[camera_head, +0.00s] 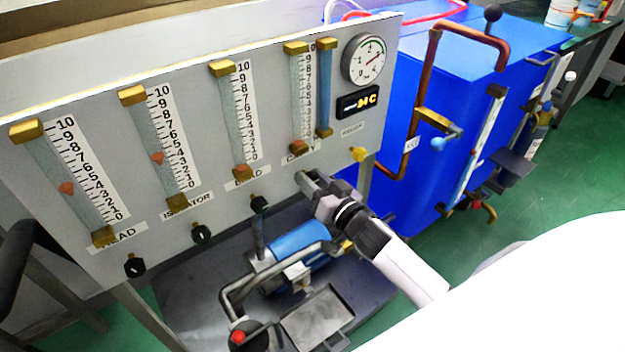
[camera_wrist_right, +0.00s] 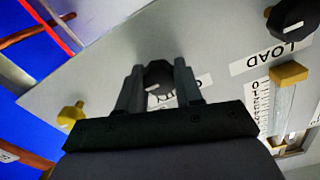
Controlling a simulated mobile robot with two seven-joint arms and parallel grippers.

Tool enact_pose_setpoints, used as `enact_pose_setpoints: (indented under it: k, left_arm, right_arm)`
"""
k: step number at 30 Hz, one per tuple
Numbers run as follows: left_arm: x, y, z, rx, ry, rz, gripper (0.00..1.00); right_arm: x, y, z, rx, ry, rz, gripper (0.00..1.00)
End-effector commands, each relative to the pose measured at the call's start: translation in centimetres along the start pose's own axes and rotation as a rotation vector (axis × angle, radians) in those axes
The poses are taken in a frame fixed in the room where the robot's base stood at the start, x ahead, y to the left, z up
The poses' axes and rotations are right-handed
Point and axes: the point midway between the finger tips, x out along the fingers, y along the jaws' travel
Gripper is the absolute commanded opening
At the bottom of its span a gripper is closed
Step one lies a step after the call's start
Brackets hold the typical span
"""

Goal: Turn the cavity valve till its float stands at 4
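The cavity valve is a black knob with a white mark (camera_wrist_right: 158,78), on the panel beside a partly covered label. In the wrist view it sits between the two fingers of my right gripper (camera_wrist_right: 159,86), with hardly any gap on either side; whether they press on it I cannot tell. In the head view my right gripper (camera_head: 306,183) is at the panel below the cavity label and hides the knob. The cavity flow tube (camera_head: 297,90) has a brass block at each end. Its reddish float (camera_head: 301,144) appears at the bottom, near 0. My left gripper is not in view.
Other tubes on the panel (camera_head: 205,110) have their own black knobs: head (camera_head: 134,267), isolator (camera_head: 201,234) and load (camera_head: 259,203). A yellow knob (camera_head: 359,154) is to the right. A blue pump (camera_head: 300,245) stands below; a blue cabinet (camera_head: 450,70) with copper pipes stands right.

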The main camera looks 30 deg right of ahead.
Motion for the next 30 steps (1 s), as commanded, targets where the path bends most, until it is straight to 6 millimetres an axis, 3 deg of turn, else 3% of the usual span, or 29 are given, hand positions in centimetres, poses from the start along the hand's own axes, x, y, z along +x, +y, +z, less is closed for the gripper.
enact_pose_setpoints:
  k: [11,30]
  left_arm:
    - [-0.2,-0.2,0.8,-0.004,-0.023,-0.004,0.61]
    - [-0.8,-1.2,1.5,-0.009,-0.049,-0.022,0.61]
  right_arm:
    - [0.0,-0.1,0.0,-0.092,-0.001,0.0,0.05]
    - [0.0,-0.1,0.0,-0.65,0.0,0.0,0.05]
